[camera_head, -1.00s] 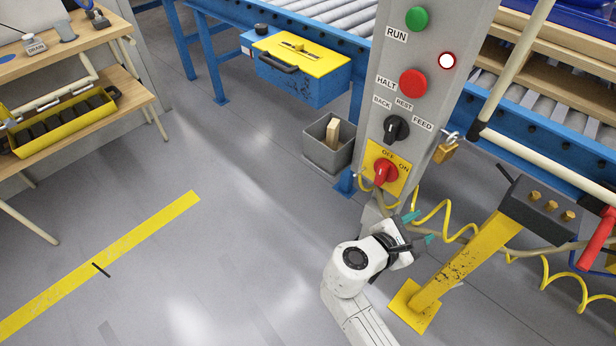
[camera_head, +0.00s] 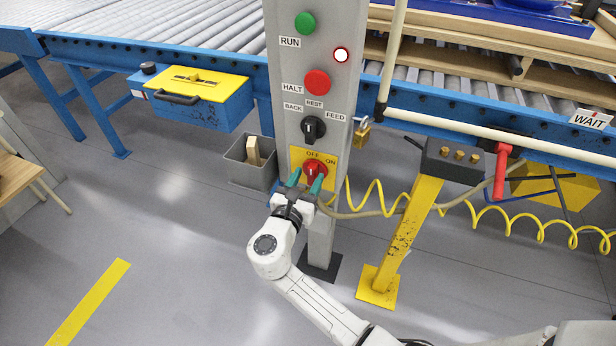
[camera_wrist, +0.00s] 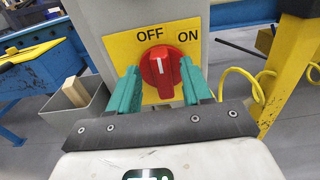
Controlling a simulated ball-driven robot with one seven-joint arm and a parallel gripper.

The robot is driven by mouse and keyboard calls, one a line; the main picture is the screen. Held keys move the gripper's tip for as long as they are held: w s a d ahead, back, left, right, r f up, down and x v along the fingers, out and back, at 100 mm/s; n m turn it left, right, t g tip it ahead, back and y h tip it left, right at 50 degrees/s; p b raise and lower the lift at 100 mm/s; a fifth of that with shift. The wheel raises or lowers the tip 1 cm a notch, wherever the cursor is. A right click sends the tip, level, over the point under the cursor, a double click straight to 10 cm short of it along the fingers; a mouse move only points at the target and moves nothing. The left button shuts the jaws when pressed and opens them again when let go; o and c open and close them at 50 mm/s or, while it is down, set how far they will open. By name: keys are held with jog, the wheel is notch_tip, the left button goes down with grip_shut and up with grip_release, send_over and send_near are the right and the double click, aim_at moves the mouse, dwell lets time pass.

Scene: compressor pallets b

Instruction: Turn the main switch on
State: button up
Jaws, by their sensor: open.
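The main switch is a red rotary knob (camera_head: 314,168) on a yellow plate (camera_wrist: 112,46) marked OFF and ON, low on the grey control post. In the wrist view the knob (camera_wrist: 161,72) has its white mark pointing up, toward OFF. My gripper (camera_head: 305,179) is open and empty just in front of the switch. In the wrist view its teal fingers (camera_wrist: 158,68) appear on the left and right of the knob. I cannot tell whether either finger touches it. The fingers hide part of the plate's lower area.
Above the switch are a black selector (camera_head: 313,128), a red HALT button (camera_head: 317,82) and a green RUN button (camera_head: 305,23). A brass padlock (camera_head: 362,136) hangs at right. A grey bin (camera_head: 245,171) stands left, a yellow pedestal (camera_head: 408,228) right.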

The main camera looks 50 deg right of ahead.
jog(key=shift+w+d, duration=0.15)
jog(key=shift+d, duration=0.5)
jog(key=shift+c, duration=0.5)
grip_shut()
